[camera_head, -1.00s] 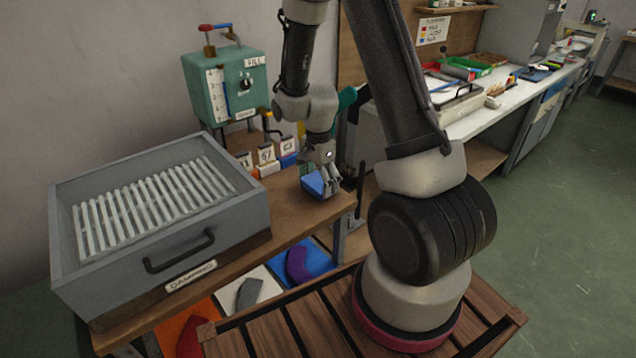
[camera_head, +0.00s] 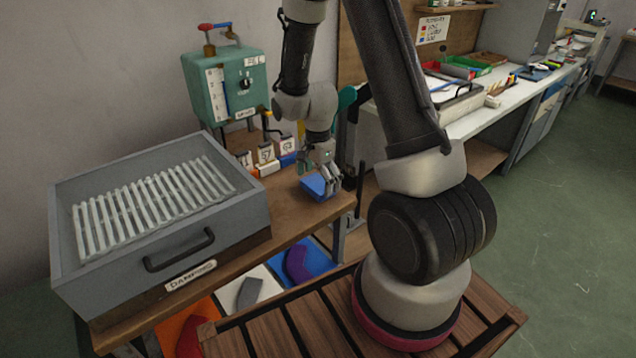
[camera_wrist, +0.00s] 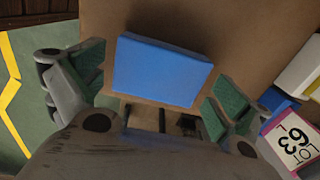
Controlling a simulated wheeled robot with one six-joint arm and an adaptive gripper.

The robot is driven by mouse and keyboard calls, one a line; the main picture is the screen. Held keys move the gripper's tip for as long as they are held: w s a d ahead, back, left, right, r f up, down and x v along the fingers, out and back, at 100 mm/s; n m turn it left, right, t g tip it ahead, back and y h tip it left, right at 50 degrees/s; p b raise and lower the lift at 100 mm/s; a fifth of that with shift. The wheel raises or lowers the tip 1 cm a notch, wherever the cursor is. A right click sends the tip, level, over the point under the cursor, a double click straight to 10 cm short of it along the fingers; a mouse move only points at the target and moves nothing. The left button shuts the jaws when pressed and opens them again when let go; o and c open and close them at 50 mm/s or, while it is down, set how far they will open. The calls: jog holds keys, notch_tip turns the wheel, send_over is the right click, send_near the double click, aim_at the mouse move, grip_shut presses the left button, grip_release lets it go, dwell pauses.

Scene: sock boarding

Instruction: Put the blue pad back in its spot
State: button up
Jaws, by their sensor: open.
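The blue pad (camera_head: 316,187) lies flat on the wooden bench top near its right end. In the wrist view the blue pad (camera_wrist: 160,70) sits between my fingers and a little beyond them, slightly turned, with brown board around it. My gripper (camera_head: 322,180) is right above and beside the pad, pointing down. In the wrist view my gripper (camera_wrist: 160,95) is open, with green-lined fingers apart on both sides of the pad and a gap to each. The near edge of the pad is close to the gripper's palm.
A grey drawer tray (camera_head: 150,215) with white slats stands left on the bench. Lot tags (camera_head: 266,153) stand behind the pad; one tag (camera_wrist: 292,140) is near my right finger. A green machine (camera_head: 228,85) is behind. Purple (camera_head: 297,264) and grey (camera_head: 249,292) pieces lie below.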

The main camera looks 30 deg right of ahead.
aim_at(318, 183)
jog(key=s+r+n+t, duration=0.1)
jog(key=s+r+n, duration=0.3)
jog(key=r, duration=0.8)
jog(key=s+r+n+t, duration=0.1)
jog(key=s+r+n, duration=0.3)
jog(key=r, duration=0.8)
jog(key=s+r+n+t, duration=0.1)
jog(key=s+r+n, duration=0.2)
jog(key=s, duration=0.4)
jog(key=s+d+r+n+t, duration=0.1)
jog(key=s+r+n, duration=0.2)
jog(key=s, duration=0.3)
jog(key=shift+s+n, duration=0.35)
jog(key=shift+n, duration=0.55)
jog(key=shift+d, duration=0.1)
